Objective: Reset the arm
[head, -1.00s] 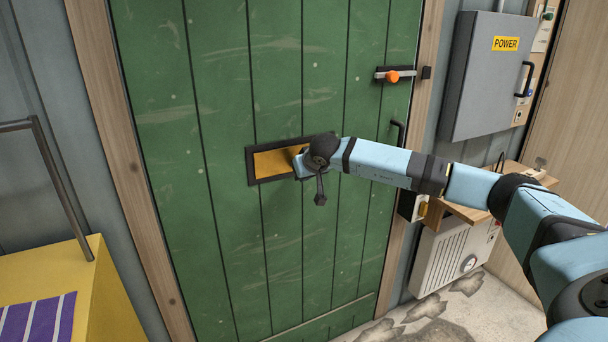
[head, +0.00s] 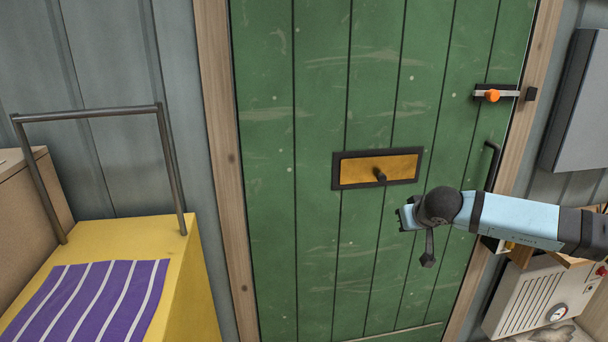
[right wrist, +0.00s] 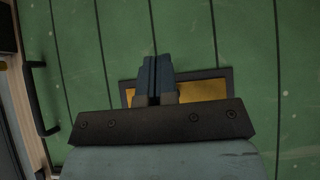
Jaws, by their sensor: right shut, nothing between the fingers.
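My right arm (head: 515,217) comes in from the right in the head view. Its gripper (head: 402,214) is in front of the green door (head: 300,250), below and to the right of the framed yellow panel (head: 355,172) with a dark knob (head: 380,174). In the right wrist view the gripper's fingers (right wrist: 153,80) are together with nothing between them. They overlap the yellow panel (right wrist: 205,90) in that picture and hide part of it. My left gripper is not in view.
The door has a latch with an orange knob (head: 492,96) and a black handle (head: 491,165). A yellow cart (head: 190,270) with a metal rail (head: 90,114) and striped purple cloth (head: 90,300) stands at left. A heater (head: 540,295) and grey box (head: 580,105) are at right.

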